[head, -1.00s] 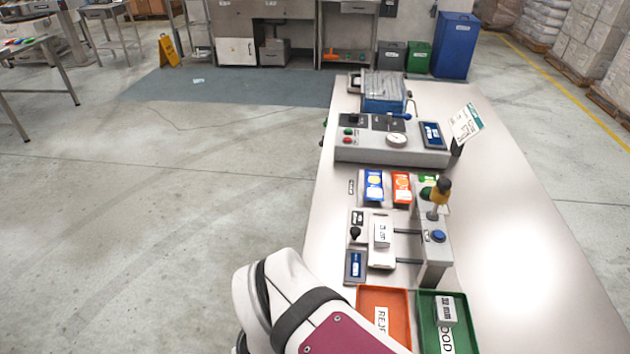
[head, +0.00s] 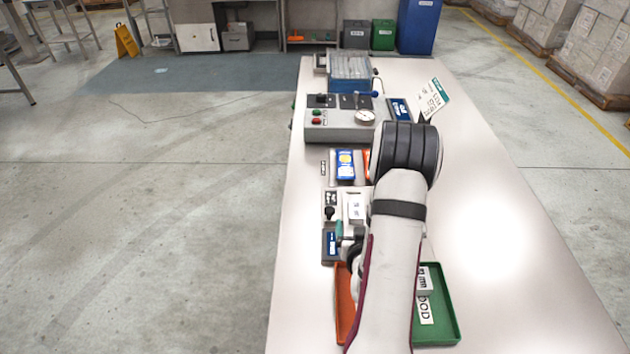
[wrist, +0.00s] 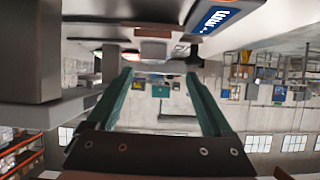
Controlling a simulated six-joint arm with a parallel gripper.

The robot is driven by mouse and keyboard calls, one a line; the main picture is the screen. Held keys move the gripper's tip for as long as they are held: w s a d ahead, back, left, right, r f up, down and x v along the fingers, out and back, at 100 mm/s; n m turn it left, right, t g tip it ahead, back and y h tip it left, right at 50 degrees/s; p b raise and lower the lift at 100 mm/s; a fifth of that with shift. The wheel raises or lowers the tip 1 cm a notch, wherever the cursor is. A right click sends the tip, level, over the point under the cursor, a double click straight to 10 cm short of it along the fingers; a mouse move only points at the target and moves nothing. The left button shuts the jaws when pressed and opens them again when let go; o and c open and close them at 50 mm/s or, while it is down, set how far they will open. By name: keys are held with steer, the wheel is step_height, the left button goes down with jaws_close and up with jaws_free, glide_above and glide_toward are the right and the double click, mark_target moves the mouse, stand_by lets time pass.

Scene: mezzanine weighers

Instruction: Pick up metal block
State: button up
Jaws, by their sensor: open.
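A small pale metal block (head: 356,207) with a dark-printed face sits on the small weigher (head: 330,207) on the bench, left of my arm. A second similar block (head: 423,277) lies in the green tray, partly hidden by my arm. My gripper (head: 344,238) is mostly hidden behind my arm; its teal finger shows close to the near side of the block on the weigher. In the wrist view my gripper (wrist: 158,75) has its two teal fingers spread, with nothing held between them. A pale box shape lies beyond the tips; I cannot tell whether it is the block.
The green tray (head: 447,325) and orange tray (head: 342,300) flank my forearm. Behind the weigher are a blue packet (head: 345,166) and a grey control box (head: 340,128) with a gauge. A sign (head: 428,100) stands behind my arm. The bench's right side is clear.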

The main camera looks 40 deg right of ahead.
mark_target(357, 216)
steer(key=shift+s+d+f, duration=0.3)
steer(key=shift+s+d, duration=0.05)
steer(key=shift+s, duration=0.1)
steer(key=shift+w+d+f, duration=0.15)
steer(key=shift+d, duration=0.1)
steer(key=shift+t+h, duration=0.3)
steer(key=x, duration=0.6)
steer(key=shift+w+d, duration=0.25)
steer(key=shift+w, duration=0.1)
jaws_close()
